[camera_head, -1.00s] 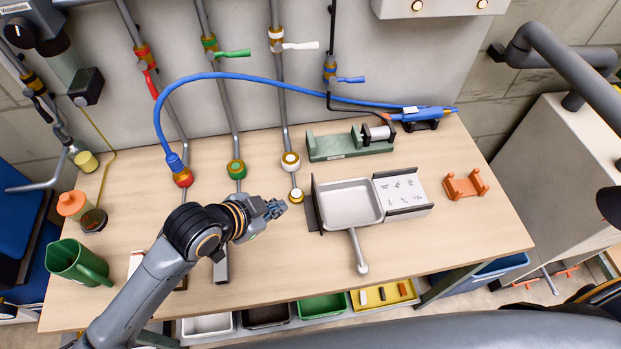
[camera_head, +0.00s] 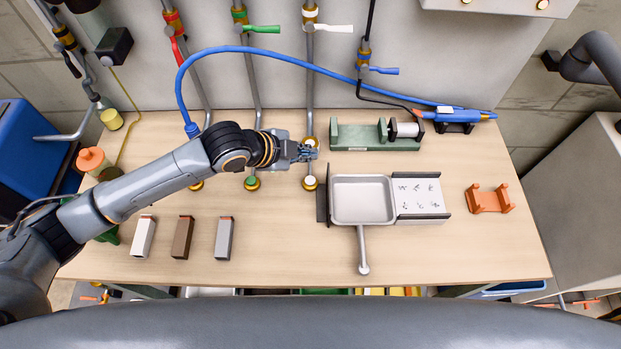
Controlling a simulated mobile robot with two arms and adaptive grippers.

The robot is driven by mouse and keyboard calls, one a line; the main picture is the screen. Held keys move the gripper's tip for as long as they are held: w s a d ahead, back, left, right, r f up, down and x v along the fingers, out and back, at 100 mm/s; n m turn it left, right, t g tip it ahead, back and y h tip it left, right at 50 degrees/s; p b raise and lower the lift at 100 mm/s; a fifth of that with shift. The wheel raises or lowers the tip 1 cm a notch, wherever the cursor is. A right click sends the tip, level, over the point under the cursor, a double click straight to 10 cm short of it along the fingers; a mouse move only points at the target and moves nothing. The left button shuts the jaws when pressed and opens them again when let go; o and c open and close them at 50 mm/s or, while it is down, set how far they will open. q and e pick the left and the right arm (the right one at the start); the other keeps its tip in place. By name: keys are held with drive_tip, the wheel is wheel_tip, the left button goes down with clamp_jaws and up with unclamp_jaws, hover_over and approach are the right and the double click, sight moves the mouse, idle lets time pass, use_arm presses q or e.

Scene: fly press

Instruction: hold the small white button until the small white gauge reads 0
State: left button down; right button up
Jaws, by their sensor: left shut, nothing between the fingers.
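A small round white piece with a yellow ring (camera_head: 310,182), which looks like the small white button, sits on the table below the white-handled pipe. My left gripper (camera_head: 311,151) is shut and empty, just above this piece in the picture. Its fingers overlap a larger ringed fitting (camera_head: 310,141) at the pipe's foot and partly hide it; I cannot tell whether they touch. No small white gauge with a readable dial or needle can be made out. My right gripper is not in view.
The white lever (camera_head: 334,28) is on the pipe above. A grey tray (camera_head: 361,203) stands to the right, and a green holder (camera_head: 358,136) behind it. Three small blocks, including a brown one (camera_head: 182,238), stand front left. The front middle of the table is clear.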

use_arm(q)
drive_tip(key=f, duration=0.1)
drive_tip(key=b, duration=0.7)
hover_over(307, 182)
wheel_tip(307, 182, down, 6)
drive_tip(key=shift+r, duration=0.25)
drive_tip(key=shift+f, duration=0.95)
drive_tip(key=shift+f, duration=0.15)
drive_tip(key=shift+f, duration=0.25)
drive_tip(key=shift+f, duration=0.55)
idle(4.7)
